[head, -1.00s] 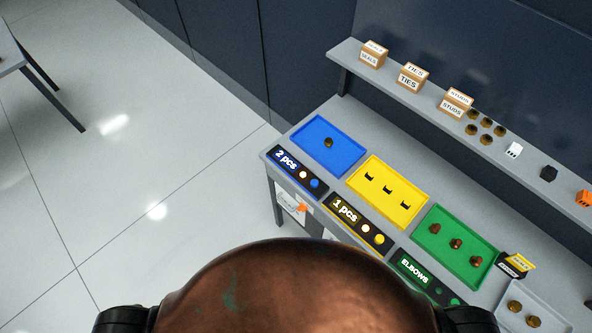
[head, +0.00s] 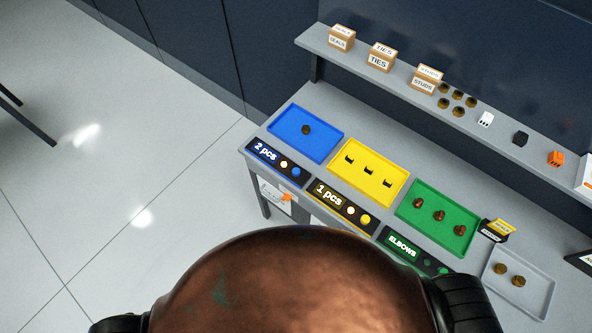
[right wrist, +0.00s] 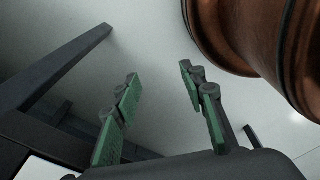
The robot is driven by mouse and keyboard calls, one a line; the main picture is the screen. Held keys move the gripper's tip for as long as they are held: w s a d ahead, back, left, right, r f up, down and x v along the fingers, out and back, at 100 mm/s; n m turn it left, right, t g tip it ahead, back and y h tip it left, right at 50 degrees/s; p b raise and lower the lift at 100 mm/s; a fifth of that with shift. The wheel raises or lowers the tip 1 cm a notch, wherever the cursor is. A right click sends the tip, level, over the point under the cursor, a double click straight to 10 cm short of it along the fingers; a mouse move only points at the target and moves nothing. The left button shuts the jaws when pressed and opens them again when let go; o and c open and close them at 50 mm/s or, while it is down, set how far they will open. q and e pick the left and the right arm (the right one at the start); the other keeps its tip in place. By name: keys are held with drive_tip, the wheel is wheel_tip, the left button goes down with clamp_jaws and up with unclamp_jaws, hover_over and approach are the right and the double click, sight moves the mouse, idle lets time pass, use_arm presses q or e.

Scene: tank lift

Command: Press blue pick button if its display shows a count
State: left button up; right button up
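The blue pick button (head: 295,171) sits at the right end of a dark panel, beside a lit white lamp (head: 284,164). The panel's display (head: 266,153) reads "2 pcs". Behind it is the blue tray (head: 285,122) with one dark brown piece (head: 306,130) in it. In the right wrist view my right gripper (right wrist: 160,75) is open, its green-padded fingers apart with nothing between them. A copper tank (head: 300,285) fills the bottom middle of the head view; copper also shows in the right wrist view (right wrist: 240,30). My left gripper is not in view.
A yellow tray (head: 345,178) has a "1 pcs" display (head: 328,194); a green tray (head: 420,228) has an "ELBOWS" display (head: 403,246). Labelled boxes stand on the back shelf (head: 402,84). A grey tray (head: 520,303) holds two brown pieces. Open floor lies left.

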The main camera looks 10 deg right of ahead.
clamp_jaws()
drive_tip(key=shift+d, duration=0.1)
idle(1.4)
